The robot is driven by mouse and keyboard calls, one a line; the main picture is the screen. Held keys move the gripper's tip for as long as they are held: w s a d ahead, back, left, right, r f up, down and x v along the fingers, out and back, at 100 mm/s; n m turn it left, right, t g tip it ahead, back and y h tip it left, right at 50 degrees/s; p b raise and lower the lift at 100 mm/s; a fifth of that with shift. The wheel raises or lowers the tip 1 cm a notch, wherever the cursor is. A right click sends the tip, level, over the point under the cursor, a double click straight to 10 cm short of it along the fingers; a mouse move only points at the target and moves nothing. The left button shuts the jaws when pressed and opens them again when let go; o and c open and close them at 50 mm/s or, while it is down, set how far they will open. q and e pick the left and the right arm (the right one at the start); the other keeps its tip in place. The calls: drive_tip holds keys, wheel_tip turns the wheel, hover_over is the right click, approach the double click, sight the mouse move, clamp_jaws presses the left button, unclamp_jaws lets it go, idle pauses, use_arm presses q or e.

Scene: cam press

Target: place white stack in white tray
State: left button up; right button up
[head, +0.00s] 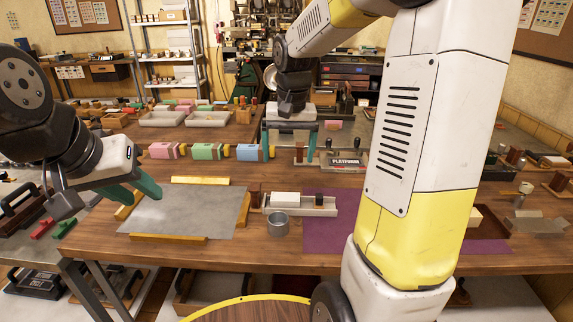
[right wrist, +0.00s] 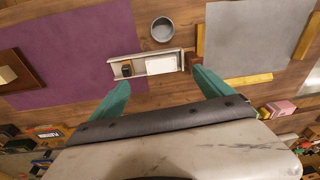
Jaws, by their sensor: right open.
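A white block (head: 285,199), which may be the white stack, lies in a narrow pale tray (head: 322,211) near the table's front. Whether it is several pieces cannot be told. In the right wrist view the white block (right wrist: 160,64) shows in the pale tray (right wrist: 154,55), beyond the fingertips. My right gripper (head: 288,158) is open and empty, fingers apart, behind the tray in the head view; its fingers also show in the right wrist view (right wrist: 161,78). My left gripper (head: 149,200) is open and empty over the left of the grey mat.
A metal cup (head: 277,224) stands in front of the pale tray. A grey mat (head: 185,215) lies left, a purple mat (head: 325,238) right. Pink (head: 162,151), green (head: 208,151) and blue (head: 249,153) blocks stand behind. Two pale trays (head: 163,119) (head: 208,119) sit farther back.

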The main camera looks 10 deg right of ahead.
drive_tip(key=s+a+r+n+t+y, duration=0.1)
drive_tip(key=s+r+t, duration=0.1)
drive_tip(key=s, duration=0.7)
drive_tip(key=s+r+n+t+y, duration=0.1)
drive_tip(key=s+r, duration=0.3)
drive_tip(key=s, duration=0.5)
drive_tip(key=shift+s+a+n+t, duration=0.3)
drive_tip(key=shift+a+n+t, duration=0.1)
drive_tip(key=shift+t, duration=0.4)
